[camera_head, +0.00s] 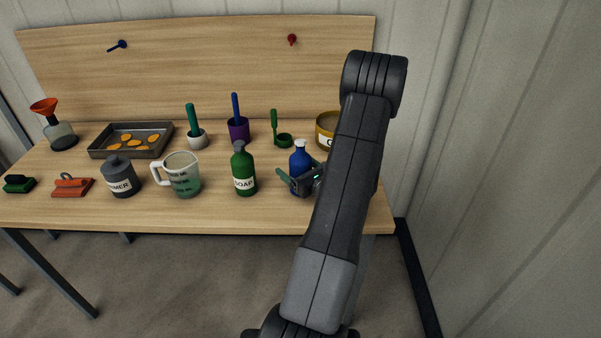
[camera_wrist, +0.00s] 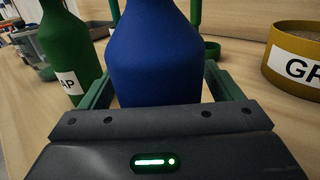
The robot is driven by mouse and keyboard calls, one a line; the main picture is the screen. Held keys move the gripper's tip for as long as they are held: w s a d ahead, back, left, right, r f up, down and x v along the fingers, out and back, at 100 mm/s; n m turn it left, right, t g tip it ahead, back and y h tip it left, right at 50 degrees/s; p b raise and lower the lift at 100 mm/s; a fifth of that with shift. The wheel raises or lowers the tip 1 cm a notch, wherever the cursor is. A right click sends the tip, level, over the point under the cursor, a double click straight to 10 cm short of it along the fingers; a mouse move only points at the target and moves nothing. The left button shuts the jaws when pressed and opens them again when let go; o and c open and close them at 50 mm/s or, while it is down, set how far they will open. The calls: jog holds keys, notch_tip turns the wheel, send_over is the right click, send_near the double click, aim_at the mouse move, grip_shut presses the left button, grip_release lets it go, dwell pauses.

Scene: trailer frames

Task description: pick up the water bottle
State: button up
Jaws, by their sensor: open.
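A blue bottle with a white cap (camera_head: 300,160) stands upright near the front right of the wooden table; no label shows on it. In the wrist view the blue bottle (camera_wrist: 155,55) fills the middle, with its top cut off. My gripper (camera_head: 298,184) is open, with one green finger on each side of the blue bottle's lower body. In the wrist view my gripper (camera_wrist: 158,90) has the bottle between its fingers; whether they touch it I cannot tell. My arm hides part of the bottle's right side in the head view.
A green soap bottle (camera_head: 243,170) stands close on the left. A yellow tin (camera_head: 327,127) stands behind right. A measuring cup (camera_head: 183,175), a grey bottle (camera_head: 118,180) and a tray (camera_head: 100,153) stand further left. The table's front edge is near.

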aim_at(296, 142)
jog(key=c, duration=1.3)
jog(key=shift+c, duration=0.2)
jog(key=shift+r, duration=0.15)
jog(key=shift+r+b, duration=0.4)
jog(key=shift+r, duration=4.2)
